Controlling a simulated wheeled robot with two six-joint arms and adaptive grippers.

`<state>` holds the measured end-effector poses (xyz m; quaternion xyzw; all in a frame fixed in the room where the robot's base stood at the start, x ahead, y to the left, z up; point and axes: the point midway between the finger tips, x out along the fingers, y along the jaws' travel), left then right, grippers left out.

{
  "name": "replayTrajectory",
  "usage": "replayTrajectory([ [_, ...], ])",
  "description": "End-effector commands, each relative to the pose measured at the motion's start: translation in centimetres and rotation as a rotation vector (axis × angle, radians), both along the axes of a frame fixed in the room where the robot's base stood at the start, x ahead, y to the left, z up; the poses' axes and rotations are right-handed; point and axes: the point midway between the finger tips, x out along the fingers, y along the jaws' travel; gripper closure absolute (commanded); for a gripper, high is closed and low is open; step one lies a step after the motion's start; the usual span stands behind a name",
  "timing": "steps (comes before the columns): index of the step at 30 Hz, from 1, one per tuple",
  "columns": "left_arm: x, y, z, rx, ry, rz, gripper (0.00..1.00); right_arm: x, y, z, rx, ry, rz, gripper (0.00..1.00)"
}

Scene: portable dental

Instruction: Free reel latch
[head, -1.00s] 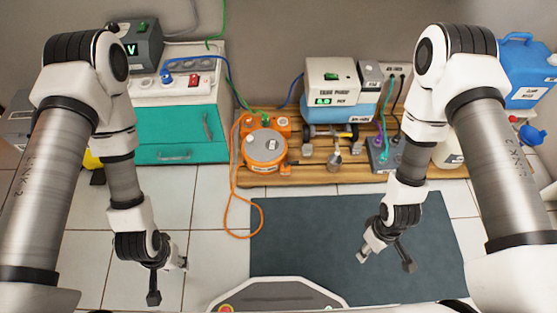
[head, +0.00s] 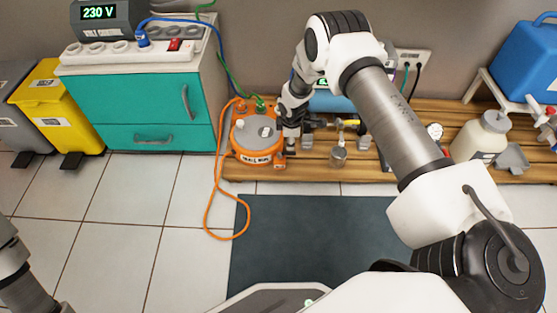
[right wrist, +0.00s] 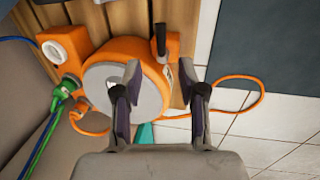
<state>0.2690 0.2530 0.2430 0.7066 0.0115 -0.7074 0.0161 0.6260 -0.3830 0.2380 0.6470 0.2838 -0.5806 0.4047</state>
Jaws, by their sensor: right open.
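The orange cable reel (head: 253,155) stands on the wooden pallet, left of its middle, with a grey disc on top. In the right wrist view the reel's grey disc (right wrist: 125,92) lies just ahead of the fingers. A black upright lever (right wrist: 161,40) stands on an orange block beside the disc; I cannot tell if it is the latch. My right gripper (right wrist: 166,85) is open and empty, its fingers above the reel's edge and apart from the lever. My left gripper is out of view.
A green plug (right wrist: 66,92) and an orange cable (head: 213,200) come off the reel; the cable loops onto the floor. A teal cabinet (head: 150,95) is at left. The dark mat (head: 310,235) is clear.

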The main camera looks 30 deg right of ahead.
Motion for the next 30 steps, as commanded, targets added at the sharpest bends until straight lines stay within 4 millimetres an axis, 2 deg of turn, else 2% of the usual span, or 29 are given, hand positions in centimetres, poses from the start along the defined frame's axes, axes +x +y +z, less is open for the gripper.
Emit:
replayTrajectory([
  [1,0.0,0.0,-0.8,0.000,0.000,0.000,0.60,0.1,0.0,-0.7,0.000,-0.001,-0.001,0.59],
  [5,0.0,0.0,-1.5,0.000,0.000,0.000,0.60,0.1,-0.1,-2.0,0.000,0.000,-0.001,0.59],
  [10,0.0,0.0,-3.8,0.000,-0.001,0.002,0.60,0.6,-0.4,-5.5,0.001,0.001,-0.001,0.59],
  [14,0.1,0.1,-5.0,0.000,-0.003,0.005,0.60,1.0,-0.6,-7.5,0.001,0.001,-0.002,0.59],
  [18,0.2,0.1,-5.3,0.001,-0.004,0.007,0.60,1.3,-0.7,-8.1,0.001,-0.001,-0.001,0.59],
  [24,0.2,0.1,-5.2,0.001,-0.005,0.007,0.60,1.3,-0.7,-8.0,0.001,-0.001,-0.001,0.59],
  [25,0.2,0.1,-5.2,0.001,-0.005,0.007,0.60,1.3,-0.7,-8.0,0.001,-0.001,-0.001,0.66],
  [27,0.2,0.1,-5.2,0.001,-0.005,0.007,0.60,1.3,-0.7,-8.0,0.001,-0.001,-0.001,0.91],
  [28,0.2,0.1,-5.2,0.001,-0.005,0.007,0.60,1.3,-0.7,-8.0,0.001,-0.001,-0.001,1.00],
  [30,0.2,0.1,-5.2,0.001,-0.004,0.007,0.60,1.3,-0.7,-8.0,0.001,-0.001,-0.001,1.00],
])
